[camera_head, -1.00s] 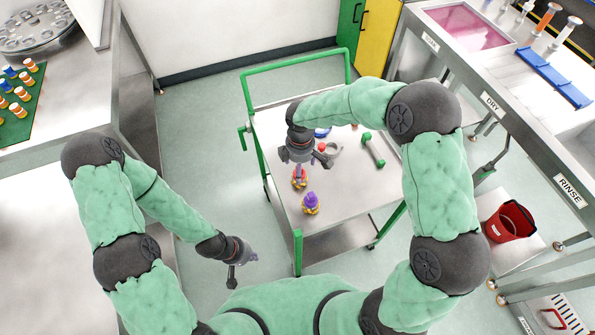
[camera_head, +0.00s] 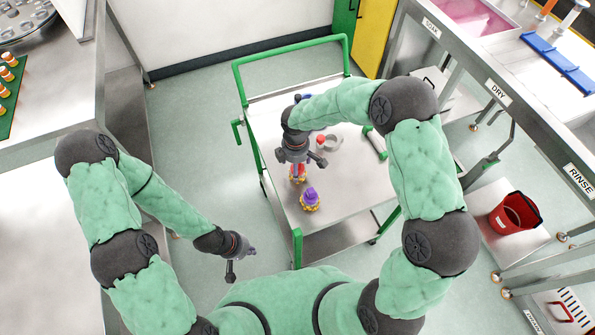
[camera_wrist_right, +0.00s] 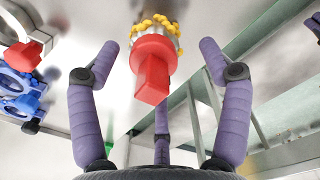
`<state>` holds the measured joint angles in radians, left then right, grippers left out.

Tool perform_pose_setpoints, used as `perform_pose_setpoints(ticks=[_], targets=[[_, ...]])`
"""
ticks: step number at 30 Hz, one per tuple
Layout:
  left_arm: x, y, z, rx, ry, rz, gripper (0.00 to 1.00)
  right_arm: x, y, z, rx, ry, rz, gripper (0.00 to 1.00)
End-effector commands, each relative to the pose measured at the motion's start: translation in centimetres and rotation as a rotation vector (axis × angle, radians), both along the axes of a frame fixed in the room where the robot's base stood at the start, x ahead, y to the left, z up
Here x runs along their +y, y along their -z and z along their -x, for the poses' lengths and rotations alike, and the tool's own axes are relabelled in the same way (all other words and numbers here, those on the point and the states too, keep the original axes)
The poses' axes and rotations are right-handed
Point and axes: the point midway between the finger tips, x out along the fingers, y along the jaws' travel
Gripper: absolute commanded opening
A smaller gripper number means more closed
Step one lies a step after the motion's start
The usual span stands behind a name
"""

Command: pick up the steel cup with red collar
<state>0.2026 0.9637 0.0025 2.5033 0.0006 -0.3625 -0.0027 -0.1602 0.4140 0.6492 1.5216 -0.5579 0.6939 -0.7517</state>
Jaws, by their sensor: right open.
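A purple-topped piece with a yellow base (camera_head: 310,199) stands just in front of the red-topped one. A grey ring-shaped part (camera_head: 333,142) lies behind, and a green-ended bar (camera_head: 376,144) to the right. The cart's green push handle (camera_head: 290,51) rises at the back.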

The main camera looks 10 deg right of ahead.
Motion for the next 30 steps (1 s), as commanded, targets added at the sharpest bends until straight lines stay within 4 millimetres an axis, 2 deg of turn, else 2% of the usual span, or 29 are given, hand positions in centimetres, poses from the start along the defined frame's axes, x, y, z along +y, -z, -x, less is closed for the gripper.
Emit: perform_pose_setpoints(ticks=[10,18,19,26,27,30], targets=[[0.0,1.2,0.0,0.0,0.0,0.0,0.0,-0.6,4.4,-0.3,0.001,0.0,0.0,0.79],[0.0,1.2,0.0,0.0,0.0,0.0,0.0,-0.6,4.8,-0.4,0.0,0.0,0.0,0.79],[0.0,1.2,0.0,0.0,0.0,0.0,0.0,-0.6,4.8,-0.4,0.0,0.0,0.0,0.76],[0.0,1.2,0.0,0.0,0.0,0.0,0.0,-0.6,4.8,-0.3,0.0,0.0,0.0,0.11],[0.0,1.2,0.0,0.0,0.0,0.0,0.0,-0.6,4.8,-0.3,0.001,0.0,0.0,0.06],[0.0,1.2,0.0,0.0,0.0,0.0,0.0,-0.6,4.8,-0.4,0.0,0.0,0.0,0.06]])
